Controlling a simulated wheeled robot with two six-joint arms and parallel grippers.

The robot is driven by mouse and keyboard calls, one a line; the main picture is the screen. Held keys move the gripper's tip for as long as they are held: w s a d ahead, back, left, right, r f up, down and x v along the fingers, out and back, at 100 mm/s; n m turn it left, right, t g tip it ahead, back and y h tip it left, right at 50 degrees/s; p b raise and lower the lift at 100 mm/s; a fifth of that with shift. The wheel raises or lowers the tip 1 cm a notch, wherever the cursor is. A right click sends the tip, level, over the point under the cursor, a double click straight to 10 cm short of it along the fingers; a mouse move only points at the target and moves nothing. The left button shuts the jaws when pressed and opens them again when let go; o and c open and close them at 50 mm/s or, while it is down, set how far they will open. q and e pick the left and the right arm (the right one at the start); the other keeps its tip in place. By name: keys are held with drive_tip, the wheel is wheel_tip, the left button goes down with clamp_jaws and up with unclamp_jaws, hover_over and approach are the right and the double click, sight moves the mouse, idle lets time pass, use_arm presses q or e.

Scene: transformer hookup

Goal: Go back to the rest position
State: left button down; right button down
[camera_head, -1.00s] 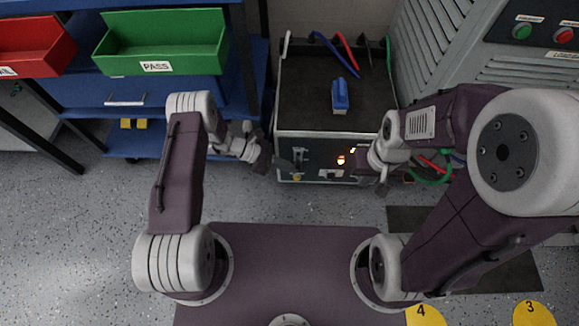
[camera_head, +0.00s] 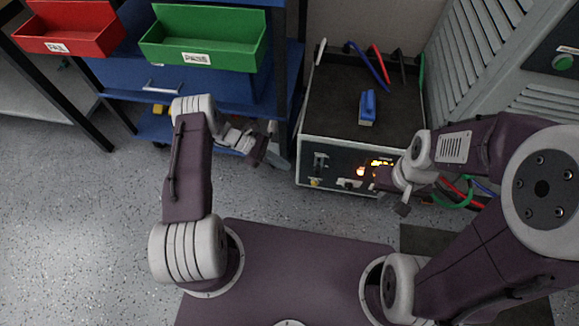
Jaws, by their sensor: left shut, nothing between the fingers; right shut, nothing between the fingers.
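My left gripper (camera_head: 279,152) is shut and empty, above the floor between the blue workbench and the front left corner of the transformer tester box (camera_head: 345,100). My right gripper (camera_head: 392,196) is shut and empty, in front of the box's lower right corner; its arm hides part of the front panel. The box is grey with a dark top. A blue-handled tool (camera_head: 367,107) lies on that top, and its front panel has a lit orange display (camera_head: 362,171).
A green PASS bin (camera_head: 205,40) and a red FAIL bin (camera_head: 75,28) stand on the blue workbench (camera_head: 150,85). A grey louvred cabinet (camera_head: 490,60) is at right. Coloured leads (camera_head: 381,65) hang behind the box, and more cables (camera_head: 460,190) lie right of it. The floor at left is clear.

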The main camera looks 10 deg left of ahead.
idle(0.5)
use_arm(q)
drive_tip(key=s+a+r+m+t+y, duration=0.1)
drive_tip(key=s+a+r+m+y, duration=0.2)
drive_tip(key=s+r+m+y, duration=0.45)
drive_tip(key=s+a+r+m+t+y, duration=0.1)
drive_tip(key=s+a+r+m+y, duration=0.25)
drive_tip(key=s+r+m, duration=0.65)
wheel_tip(320, 180, up, 40)
drive_tip(key=w+m+p, duration=0.1)
drive_tip(key=w+p, duration=0.1)
drive_tip(key=p, duration=3.6)
drive_tip(key=shift+w+r+y+p, duration=0.15)
drive_tip(key=shift+w+y+p, duration=0.15)
drive_tip(key=shift+y, duration=0.1)
